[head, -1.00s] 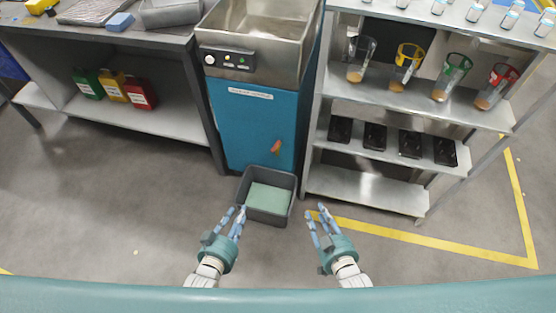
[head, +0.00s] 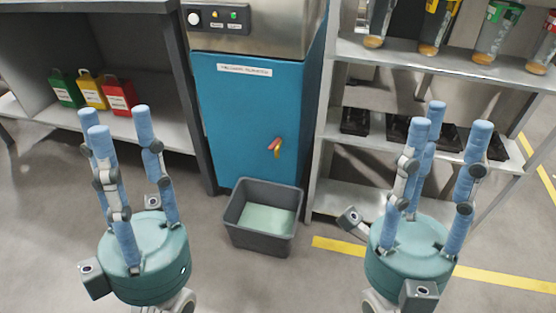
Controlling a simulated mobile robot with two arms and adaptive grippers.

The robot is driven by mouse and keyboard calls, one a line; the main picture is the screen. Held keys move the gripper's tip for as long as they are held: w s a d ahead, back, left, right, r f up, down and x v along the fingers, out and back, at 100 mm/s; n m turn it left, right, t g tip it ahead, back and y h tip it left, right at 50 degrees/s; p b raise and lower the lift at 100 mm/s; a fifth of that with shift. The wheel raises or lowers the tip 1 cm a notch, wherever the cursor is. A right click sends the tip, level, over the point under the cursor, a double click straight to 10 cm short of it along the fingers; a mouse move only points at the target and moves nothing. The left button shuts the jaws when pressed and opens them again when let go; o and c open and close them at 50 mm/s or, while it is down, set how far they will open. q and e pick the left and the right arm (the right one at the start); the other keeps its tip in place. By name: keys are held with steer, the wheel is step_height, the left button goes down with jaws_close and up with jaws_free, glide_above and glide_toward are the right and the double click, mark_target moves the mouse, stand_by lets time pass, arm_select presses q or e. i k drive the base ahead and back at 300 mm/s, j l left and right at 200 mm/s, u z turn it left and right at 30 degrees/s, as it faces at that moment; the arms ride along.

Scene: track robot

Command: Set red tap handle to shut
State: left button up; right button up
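The red tap handle (head: 273,144) is on the front of the blue cabinet (head: 240,125), towards its lower right. It is small and slanted, with a yellowish tap body (head: 278,152) beside it; its exact setting is hard to tell. My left gripper (head: 125,135) stands upright at the left, fingers apart and empty, well to the left of the handle. My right gripper (head: 445,130) stands upright at the right, fingers spread and empty, well to the right of the handle. Neither gripper touches the handle.
A grey bin (head: 250,238) with a pale green bottom stands on the floor below the tap. A metal shelf rack (head: 365,195) with tumblers and black trays stands right. A bench with green, yellow and red containers (head: 119,95) stands left.

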mark_target(277, 140)
steer(key=i+l+z, duration=0.1)
steer(key=l, duration=0.25)
steer(key=i+l+z, duration=0.1)
steer(key=l, duration=0.2)
steer(key=i+l+z, duration=0.1)
steer(key=l, duration=0.25)
steer(key=i+j, duration=0.1)
steer(key=i, duration=0.35)
steer(key=z, duration=0.05)
